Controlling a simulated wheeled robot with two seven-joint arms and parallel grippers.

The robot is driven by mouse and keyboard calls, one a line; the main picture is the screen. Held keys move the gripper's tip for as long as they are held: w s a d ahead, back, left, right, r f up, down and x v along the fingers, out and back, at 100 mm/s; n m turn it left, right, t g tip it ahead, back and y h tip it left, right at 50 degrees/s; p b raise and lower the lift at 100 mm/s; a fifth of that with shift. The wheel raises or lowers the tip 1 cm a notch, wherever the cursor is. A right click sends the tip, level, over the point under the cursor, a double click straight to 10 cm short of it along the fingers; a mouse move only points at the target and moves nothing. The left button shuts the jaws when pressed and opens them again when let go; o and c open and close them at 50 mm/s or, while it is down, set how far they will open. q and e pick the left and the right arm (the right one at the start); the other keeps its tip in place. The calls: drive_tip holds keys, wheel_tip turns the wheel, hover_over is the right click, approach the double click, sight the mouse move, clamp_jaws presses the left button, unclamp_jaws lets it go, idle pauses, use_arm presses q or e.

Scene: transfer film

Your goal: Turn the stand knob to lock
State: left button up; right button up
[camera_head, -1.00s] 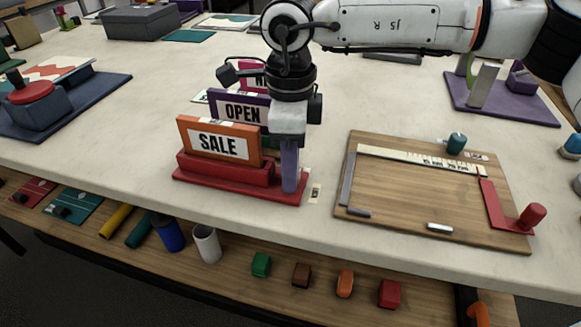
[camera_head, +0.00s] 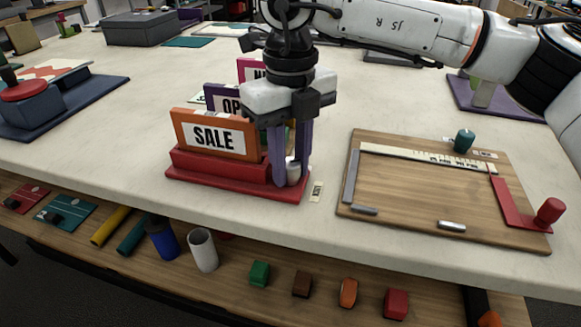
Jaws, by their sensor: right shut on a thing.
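A red stand (camera_head: 200,183) near the table's front edge holds an orange "SALE" sign (camera_head: 212,135), a purple "OPEN" sign (camera_head: 222,99) partly hidden, and a pink sign (camera_head: 250,70) behind. A small pale knob (camera_head: 293,171) is at the stand's right end. My right gripper (camera_head: 292,176) points straight down there, its two purple fingers shut on the knob and hiding part of it. A small label (camera_head: 316,191) lies on the table just right of the stand. My left gripper is not in view.
A wooden board (camera_head: 420,190) with a ruler, a red arm and a teal knob lies to the right. A dark blue base with a red-topped block (camera_head: 30,100) is at the left. A lower shelf below the front edge holds small coloured blocks and cylinders.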

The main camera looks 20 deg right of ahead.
drive_tip(key=m+b, duration=0.1)
drive_tip(key=m, duration=0.3)
drive_tip(key=shift+m+b, duration=0.4)
drive_tip(key=shift+m, duration=1.2)
drive_tip(key=o, duration=1)
drive_tip(key=shift+o, duration=0.2)
